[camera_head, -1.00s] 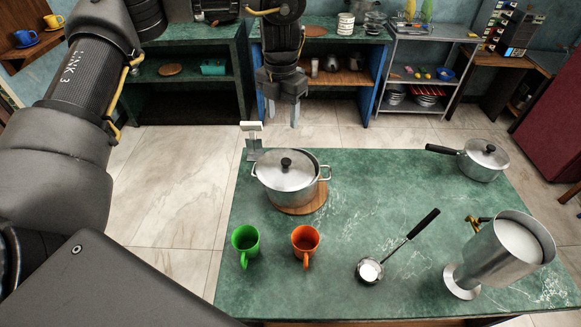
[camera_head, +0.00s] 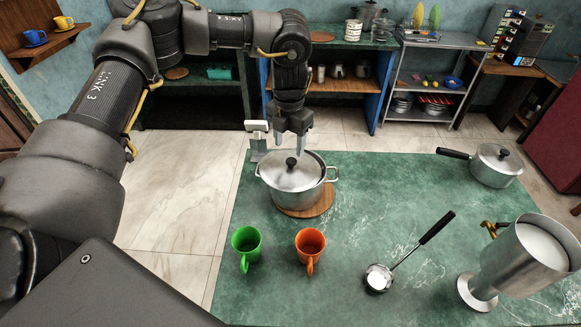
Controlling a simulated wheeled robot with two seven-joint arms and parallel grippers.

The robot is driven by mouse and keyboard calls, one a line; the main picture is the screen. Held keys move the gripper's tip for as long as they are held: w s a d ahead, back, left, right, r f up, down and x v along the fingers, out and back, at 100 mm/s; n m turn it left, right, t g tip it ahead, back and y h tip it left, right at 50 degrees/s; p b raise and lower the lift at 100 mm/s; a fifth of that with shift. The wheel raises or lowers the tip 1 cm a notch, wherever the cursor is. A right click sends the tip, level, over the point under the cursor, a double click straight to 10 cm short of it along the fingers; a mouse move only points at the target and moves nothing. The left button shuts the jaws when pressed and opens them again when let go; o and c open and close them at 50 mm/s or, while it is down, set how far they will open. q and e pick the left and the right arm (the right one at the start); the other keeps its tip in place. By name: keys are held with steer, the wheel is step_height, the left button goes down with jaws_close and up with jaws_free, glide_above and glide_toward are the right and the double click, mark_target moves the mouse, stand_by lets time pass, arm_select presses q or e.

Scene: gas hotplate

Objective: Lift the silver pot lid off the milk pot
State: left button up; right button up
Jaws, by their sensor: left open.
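A silver pot (camera_head: 300,201) with two side handles stands on a round wooden board near the far left of the green table. Its silver lid (camera_head: 283,178) lies flat on it, with a black knob (camera_head: 291,162) on top. My left gripper (camera_head: 290,144) points down just above and behind the knob in this view. Its fingers are apart with nothing between them. Whether they touch the knob is hard to tell, but they look clear of it. A smaller lidded saucepan (camera_head: 490,172) with a long black handle stands at the right. My right gripper is not in view.
A grey upright stand (camera_head: 257,143) is close behind the pot. A green mug (camera_head: 246,247) and an orange mug (camera_head: 310,245) stand in front. A ladle (camera_head: 380,278) and a metal dispenser (camera_head: 520,262) are to the right. The table's middle is clear.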

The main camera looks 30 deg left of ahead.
mark_target(291, 161)
arm_select(q)
steer(key=shift+f, duration=0.3)
steer(key=shift+d+f+p, duration=0.1)
steer(key=shift+f+p, duration=0.35)
steer(key=f+p, duration=0.1)
steer(key=f, duration=0.3)
steer(key=shift+w+f, duration=0.15)
steer(key=shift+w, duration=0.05)
steer(key=shift+c, duration=0.3)
steer(key=c, duration=1.1)
steer(key=shift+o, duration=0.2)
